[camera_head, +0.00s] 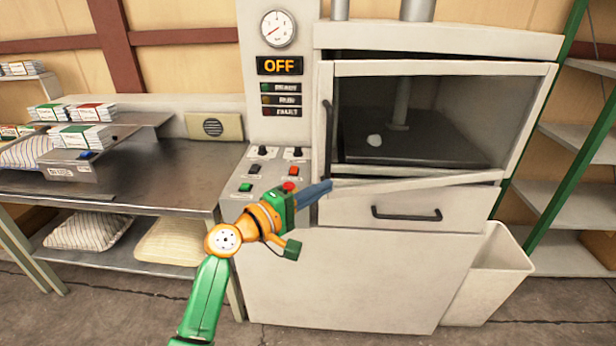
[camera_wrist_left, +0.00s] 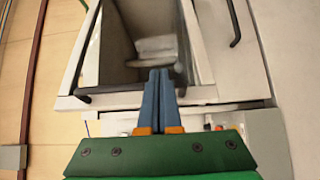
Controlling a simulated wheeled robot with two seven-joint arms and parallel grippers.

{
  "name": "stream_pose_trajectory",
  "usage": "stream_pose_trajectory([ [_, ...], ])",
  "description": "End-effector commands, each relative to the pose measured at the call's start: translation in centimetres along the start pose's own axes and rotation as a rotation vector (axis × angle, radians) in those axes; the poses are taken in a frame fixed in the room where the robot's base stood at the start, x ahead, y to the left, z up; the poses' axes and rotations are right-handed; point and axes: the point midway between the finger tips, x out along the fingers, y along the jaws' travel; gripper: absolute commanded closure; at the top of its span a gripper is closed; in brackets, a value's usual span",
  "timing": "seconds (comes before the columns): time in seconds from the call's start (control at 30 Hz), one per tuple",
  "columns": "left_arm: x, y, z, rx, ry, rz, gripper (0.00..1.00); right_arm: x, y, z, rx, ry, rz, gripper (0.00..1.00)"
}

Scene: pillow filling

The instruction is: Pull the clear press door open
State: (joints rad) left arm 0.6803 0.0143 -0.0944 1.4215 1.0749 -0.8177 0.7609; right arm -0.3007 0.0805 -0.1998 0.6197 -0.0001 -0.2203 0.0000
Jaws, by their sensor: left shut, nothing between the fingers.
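The clear press door (camera_head: 420,118) is a see-through pane in a pale frame on the press front. Its lower edge slants against the front, so it looks slightly ajar. A dark upright handle (camera_head: 328,122) is on its left side; it also shows in the left wrist view (camera_wrist_left: 108,98). My left gripper (camera_head: 328,186) is shut and empty, its blue fingers at the door's lower left corner, below the handle. In the left wrist view the fingers (camera_wrist_left: 160,75) overlap the door's frame; I cannot tell whether they touch it. My right gripper is out of view.
A control panel (camera_head: 270,172) with buttons is left of the door, under a lit OFF sign (camera_head: 279,66). A drawer handle (camera_head: 406,214) is below. A steel table (camera_head: 130,178) stands left, a pale bin (camera_head: 492,285) and shelves right.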

Motion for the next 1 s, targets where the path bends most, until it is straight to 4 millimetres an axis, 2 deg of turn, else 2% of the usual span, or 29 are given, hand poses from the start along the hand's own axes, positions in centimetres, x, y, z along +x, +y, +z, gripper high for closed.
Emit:
stream_pose_trajectory([
  [0.03, -0.14, 0.30, 0.37, -0.001, 0.000, 0.000, 1.00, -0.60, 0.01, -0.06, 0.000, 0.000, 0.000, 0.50],
  [0.17, -0.35, 0.10, 0.83, 0.000, 0.001, 0.001, 1.00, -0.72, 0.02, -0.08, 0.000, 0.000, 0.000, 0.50],
  [1.0, -0.32, -0.03, 0.96, 0.000, 0.001, 0.000, 1.00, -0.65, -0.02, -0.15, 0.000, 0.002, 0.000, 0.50],
])
